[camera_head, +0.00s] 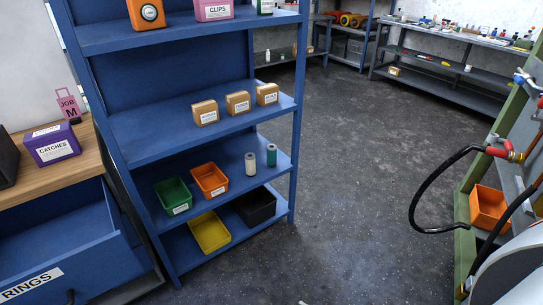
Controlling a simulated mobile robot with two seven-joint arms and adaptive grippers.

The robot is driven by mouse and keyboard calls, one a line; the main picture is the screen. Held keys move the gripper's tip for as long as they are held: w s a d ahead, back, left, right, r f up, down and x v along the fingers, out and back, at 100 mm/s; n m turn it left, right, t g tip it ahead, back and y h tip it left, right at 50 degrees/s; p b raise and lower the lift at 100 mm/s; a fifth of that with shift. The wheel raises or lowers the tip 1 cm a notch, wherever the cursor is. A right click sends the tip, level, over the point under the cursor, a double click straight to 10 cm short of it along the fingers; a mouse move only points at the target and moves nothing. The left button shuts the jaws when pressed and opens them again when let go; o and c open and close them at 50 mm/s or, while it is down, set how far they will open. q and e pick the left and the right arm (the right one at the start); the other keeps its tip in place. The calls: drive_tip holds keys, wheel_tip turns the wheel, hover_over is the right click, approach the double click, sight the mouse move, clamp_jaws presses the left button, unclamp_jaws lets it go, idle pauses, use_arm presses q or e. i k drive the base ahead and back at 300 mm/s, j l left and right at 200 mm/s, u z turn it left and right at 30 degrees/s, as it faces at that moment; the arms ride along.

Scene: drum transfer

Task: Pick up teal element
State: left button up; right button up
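A small teal cylinder (271,155) stands upright on a lower shelf of the blue rack (145,135), near that shelf's right end. A white cylinder (250,164) stands just left of it, with a small gap between them. Neither of my grippers is in view, and nothing touches the teal cylinder.
An orange bin (209,180) and a green bin (173,196) share the shelf. Small brown boxes (238,103) sit on the shelf above. An open blue drawer (70,245) juts out at left. A black hose (412,205) hangs at right. The floor (355,190) between is clear.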

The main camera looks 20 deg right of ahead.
sight(272, 148)
drive_tip(key=i+l+z, duration=0.15)
drive_tip(key=z, duration=0.25)
drive_tip(key=i+l+z, duration=0.1)
drive_tip(key=z, duration=0.35)
